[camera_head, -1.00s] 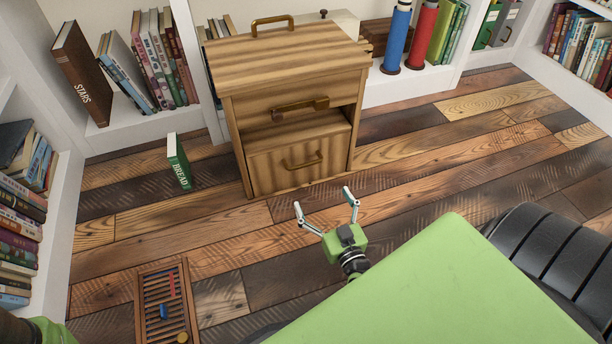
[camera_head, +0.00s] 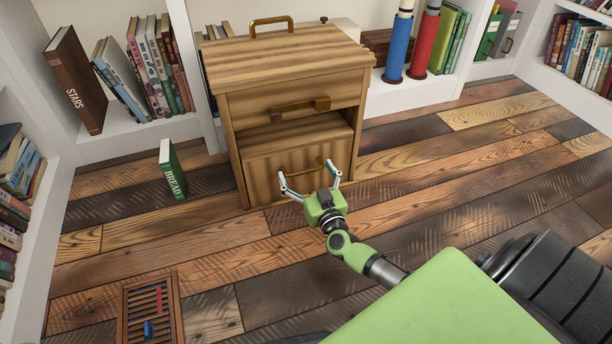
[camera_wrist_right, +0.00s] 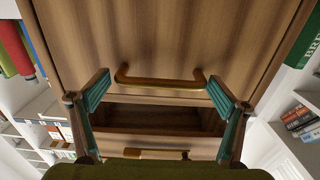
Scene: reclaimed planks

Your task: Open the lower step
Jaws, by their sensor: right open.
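A striped wooden cabinet (camera_head: 285,60) stands on the plank floor. Its lower step (camera_head: 265,180) is the bottom front panel, with a brass bar handle (camera_head: 301,172). My right gripper (camera_head: 308,172) is open and empty in front of this handle, partly covering it in the head view. In the right wrist view, which looks upside down, the lower step (camera_wrist_right: 160,35) fills the top. Its handle (camera_wrist_right: 160,83) lies between the open fingers (camera_wrist_right: 160,88), apparently not gripped. Whether the fingertips touch the panel is unclear. My left gripper is out of view.
An upper drawer handle (camera_head: 300,106) sits above a dark gap over the step. A green BREAD book (camera_head: 173,170) stands left of the cabinet. A slatted wooden tray (camera_head: 126,315) lies at the lower left. Floor right of the cabinet is clear.

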